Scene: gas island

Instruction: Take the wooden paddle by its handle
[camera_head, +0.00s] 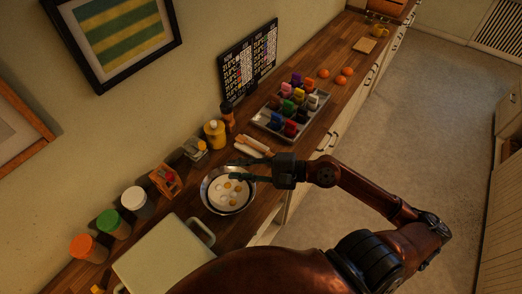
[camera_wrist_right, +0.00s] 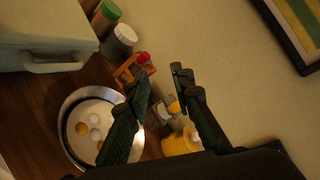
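My right gripper (camera_head: 236,169) reaches in from the right over the counter, its fingers apart and empty, above the edge of a round metal pan (camera_head: 205,196). In the right wrist view the two dark fingers (camera_wrist_right: 163,80) are spread with nothing between them. A pale, light-brown flat piece (camera_head: 251,146) lies on the counter just beyond the gripper; it may be the wooden paddle, but I cannot make out a handle. A small square wooden board (camera_head: 365,45) lies far along the counter. My left gripper is not in view.
The pan holds several white and yellow round pieces. A yellow bottle (camera_head: 215,135), a small wooden crate (camera_head: 165,180) and lidded jars (camera_head: 137,202) stand along the wall. A tray of colourful items (camera_head: 265,124) lies farther on. A pale lidded box (camera_head: 165,258) is nearest.

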